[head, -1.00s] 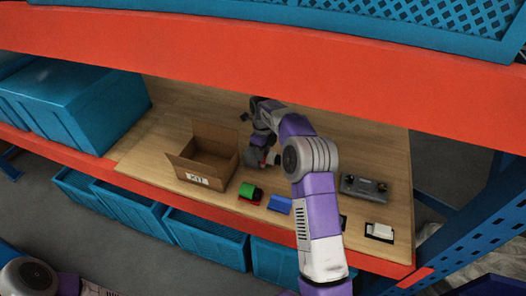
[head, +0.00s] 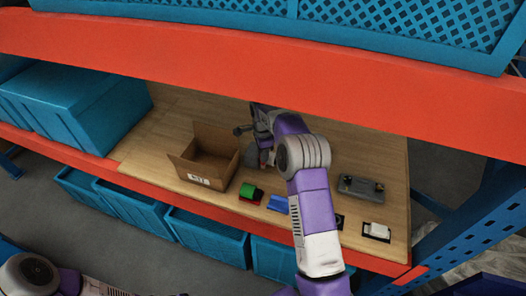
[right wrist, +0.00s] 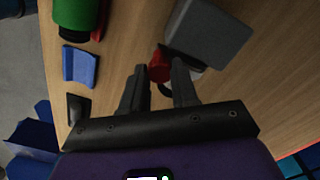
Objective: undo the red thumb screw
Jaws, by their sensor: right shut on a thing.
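The red thumb screw (right wrist: 158,66) shows in the right wrist view at the side of a grey block (right wrist: 212,32). My right gripper (right wrist: 160,78) has its two dark fingers on either side of the screw, shut on it. In the head view the grey block (head: 252,156) stands right of the open carton, partly covered by my right arm.
An open cardboard box (head: 190,168) stands left of the block. A green cylinder (head: 250,189), a blue holder (head: 278,203), a grey fixture (head: 361,188) and a white item (head: 376,229) line the board. An orange beam (head: 250,72) hangs above. Bare wood lies behind the box.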

